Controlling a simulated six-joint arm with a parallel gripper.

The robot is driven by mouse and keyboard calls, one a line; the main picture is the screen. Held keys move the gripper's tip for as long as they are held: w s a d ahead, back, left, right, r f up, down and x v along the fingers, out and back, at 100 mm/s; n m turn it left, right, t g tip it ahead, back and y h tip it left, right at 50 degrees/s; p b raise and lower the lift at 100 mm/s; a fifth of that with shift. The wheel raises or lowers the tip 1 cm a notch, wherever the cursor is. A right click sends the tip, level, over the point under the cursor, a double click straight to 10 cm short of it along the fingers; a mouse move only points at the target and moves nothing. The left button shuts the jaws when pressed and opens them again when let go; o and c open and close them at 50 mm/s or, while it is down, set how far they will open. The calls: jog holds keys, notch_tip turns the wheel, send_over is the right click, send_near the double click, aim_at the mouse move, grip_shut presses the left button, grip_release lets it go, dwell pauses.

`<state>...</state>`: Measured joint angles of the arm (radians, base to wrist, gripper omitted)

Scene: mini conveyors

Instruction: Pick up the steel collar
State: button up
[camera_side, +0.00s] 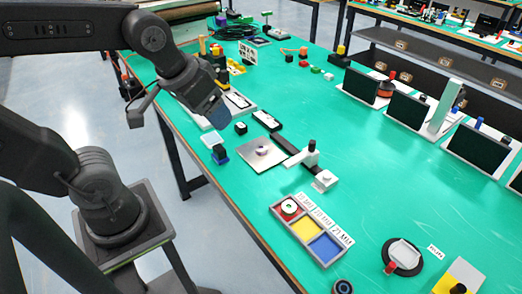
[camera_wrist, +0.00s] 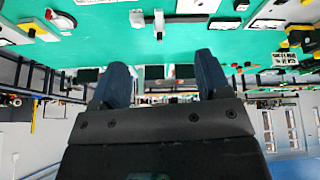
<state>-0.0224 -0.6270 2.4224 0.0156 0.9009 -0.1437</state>
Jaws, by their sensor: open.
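A small silvery ring-like piece (camera_side: 263,150), which looks like the steel collar, lies on a square grey plate (camera_side: 251,160) near the middle of the green table. A second round pale piece (camera_side: 289,206) sits in the red compartment of a three-compartment tray (camera_side: 298,238). My gripper (camera_side: 216,113) is above the table's left edge, up and to the left of the plate, apart from it and empty. In the wrist view my gripper (camera_wrist: 161,64) shows two dark blue fingers spread wide with nothing between them. I cannot clearly make out the collar in that view.
A white-and-black fixture (camera_side: 300,158) stands just right of the plate. Dark panels (camera_side: 407,117) line the far right. A black disc with a white top (camera_side: 403,256) is at front right. The table's middle right is clear.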

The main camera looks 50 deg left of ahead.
jog(key=w+a+f+n+g, duration=0.25)
jog(key=w+n, duration=0.35)
jog(key=w, duration=0.3)
jog(key=n+g+y, duration=0.1)
jog(key=n+g, duration=0.2)
jog(key=n, duration=0.7)
send_over(261, 148)
jog(key=f, duration=2)
jog(key=shift+d+f, duration=0.15)
jog(key=shift+d, duration=0.15)
jog(key=shift+a+f, duration=0.2)
jog(key=shift+f, duration=1.3)
jog(key=shift+a+f, duration=0.15)
jog(key=shift+f, duration=1.35)
jog(key=c, duration=1.1)
